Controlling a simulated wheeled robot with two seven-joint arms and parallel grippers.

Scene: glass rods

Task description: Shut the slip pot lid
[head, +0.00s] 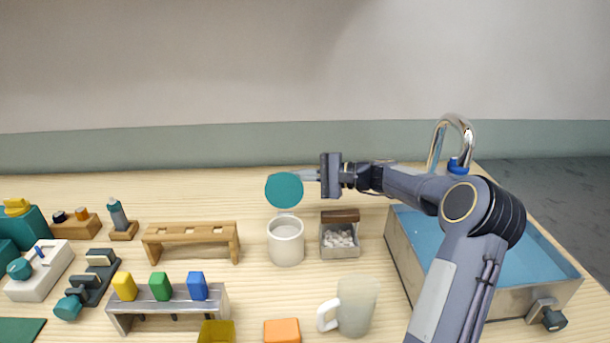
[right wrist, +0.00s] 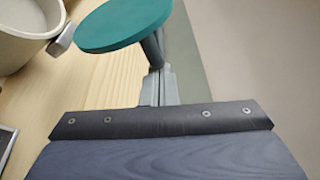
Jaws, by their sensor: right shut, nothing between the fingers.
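The slip pot (head: 285,243) is a pale, round pot standing on the table, its mouth open. Its teal round lid (head: 284,190) stands raised on edge above the back of the pot. My right gripper (head: 309,175) is shut and empty, just right of the lid near its upper edge. In the right wrist view the shut fingertips (right wrist: 158,86) are close to the teal lid (right wrist: 122,24), partly beside its grey arm; I cannot tell whether they touch. The pot (right wrist: 22,30) shows at upper left there. My left gripper is not in view.
Right of the pot is a box of white pieces (head: 340,240); left is a wooden rack (head: 190,233). In front are a frosted mug (head: 357,306), an orange block (head: 282,331) and a rack with coloured blocks (head: 167,312). A water-filled sink (head: 500,260) lies at right.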

